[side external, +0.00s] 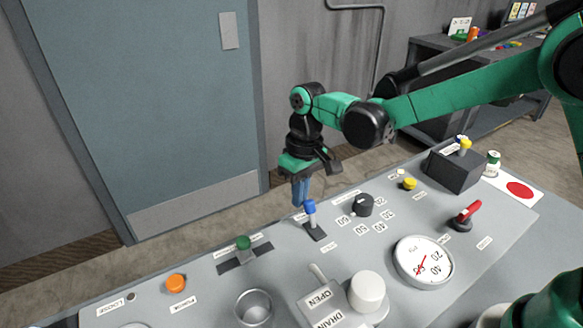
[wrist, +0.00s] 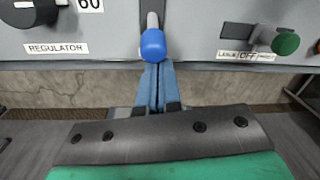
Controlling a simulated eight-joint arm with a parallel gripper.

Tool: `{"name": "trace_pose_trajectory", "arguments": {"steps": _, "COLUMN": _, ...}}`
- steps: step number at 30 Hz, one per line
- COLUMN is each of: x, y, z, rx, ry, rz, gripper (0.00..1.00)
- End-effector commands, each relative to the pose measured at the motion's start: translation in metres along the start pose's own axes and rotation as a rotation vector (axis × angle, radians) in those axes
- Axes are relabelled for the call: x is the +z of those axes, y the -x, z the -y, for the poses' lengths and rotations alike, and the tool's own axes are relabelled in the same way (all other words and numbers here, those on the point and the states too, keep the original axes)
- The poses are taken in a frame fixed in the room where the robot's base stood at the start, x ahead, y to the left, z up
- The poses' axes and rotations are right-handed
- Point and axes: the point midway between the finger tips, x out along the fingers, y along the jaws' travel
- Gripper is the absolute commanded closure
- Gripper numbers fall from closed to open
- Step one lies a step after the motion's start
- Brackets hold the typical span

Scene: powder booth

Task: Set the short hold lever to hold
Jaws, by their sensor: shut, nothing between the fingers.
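The short hold lever (side external: 310,207) has a blue knob on a short grey stem and rises from a dark slot plate (side external: 314,233) on the grey panel. A small label (side external: 331,247) lies in front of it, too small to read surely. In the wrist view the blue knob (wrist: 153,45) shows at top centre. My gripper (side external: 298,203) is shut and empty, its blue fingers pointing down just behind and left of the knob. In the wrist view its fingertips (wrist: 157,66) lie right beside the knob; whether they touch it I cannot tell.
The black regulator knob (side external: 364,205) stands close right of the lever. A green-knobbed slider (side external: 243,243) and an orange button (side external: 176,282) lie left. A gauge (side external: 423,262), a red lever (side external: 467,213) and a white knob (side external: 368,290) stand right and in front.

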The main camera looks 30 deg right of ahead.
Motion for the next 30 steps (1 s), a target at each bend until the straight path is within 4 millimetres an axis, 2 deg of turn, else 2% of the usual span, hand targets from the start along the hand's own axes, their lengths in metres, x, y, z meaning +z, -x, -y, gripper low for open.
{"name": "trace_pose_trajectory", "arguments": {"steps": 17, "x": 0.010, "y": 0.005, "z": 0.003, "rx": 0.036, "ry": 0.013, "rz": -0.141, "gripper": 1.00}}
{"name": "trace_pose_trajectory", "arguments": {"steps": 30, "x": 0.033, "y": 0.011, "z": 0.010, "rx": 0.123, "ry": 0.045, "rz": -0.489, "gripper": 1.00}}
